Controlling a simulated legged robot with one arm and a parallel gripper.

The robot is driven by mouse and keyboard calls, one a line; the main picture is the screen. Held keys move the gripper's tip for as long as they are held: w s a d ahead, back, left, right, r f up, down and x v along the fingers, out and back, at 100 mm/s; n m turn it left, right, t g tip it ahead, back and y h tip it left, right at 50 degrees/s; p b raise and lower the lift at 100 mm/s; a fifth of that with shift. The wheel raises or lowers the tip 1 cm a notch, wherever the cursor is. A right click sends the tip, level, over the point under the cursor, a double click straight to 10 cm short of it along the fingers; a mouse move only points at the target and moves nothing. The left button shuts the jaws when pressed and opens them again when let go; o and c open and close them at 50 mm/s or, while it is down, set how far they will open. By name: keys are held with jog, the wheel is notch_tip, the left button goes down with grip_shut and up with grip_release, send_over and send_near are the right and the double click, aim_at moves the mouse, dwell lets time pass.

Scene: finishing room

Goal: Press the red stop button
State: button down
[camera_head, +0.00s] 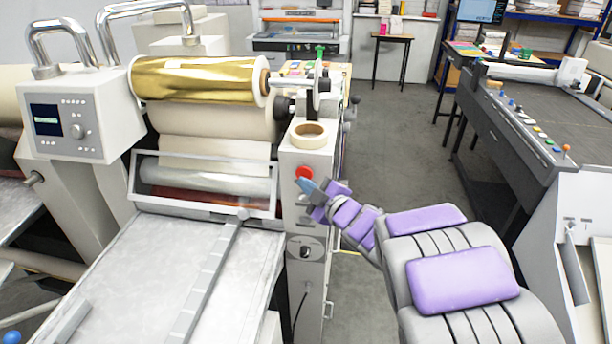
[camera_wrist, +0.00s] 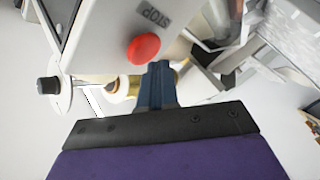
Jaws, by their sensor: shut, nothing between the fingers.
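The red stop button (camera_head: 304,173) is on the front face of the machine's narrow right-hand column, below a roll of tape. In the wrist view the red button (camera_wrist: 143,49) is near the top middle, with the word STOP printed beside it. My gripper (camera_head: 305,185) is shut and empty, its blue fingertips just below the button in the head view. In the wrist view the gripper's fingertips (camera_wrist: 160,70) point up just right of the button and lower edge. I cannot tell whether the tips touch the button.
The laminating machine has a gold foil roll (camera_head: 200,78), a control box (camera_head: 75,120) and a flat feed table (camera_head: 150,270). A tape roll (camera_head: 308,135) lies on the column top. A black knob (camera_head: 305,252) is below. Grey floor (camera_head: 385,140) is open to the right, before another machine (camera_head: 560,120).

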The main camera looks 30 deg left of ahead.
jog(key=shift+x, duration=0.8)
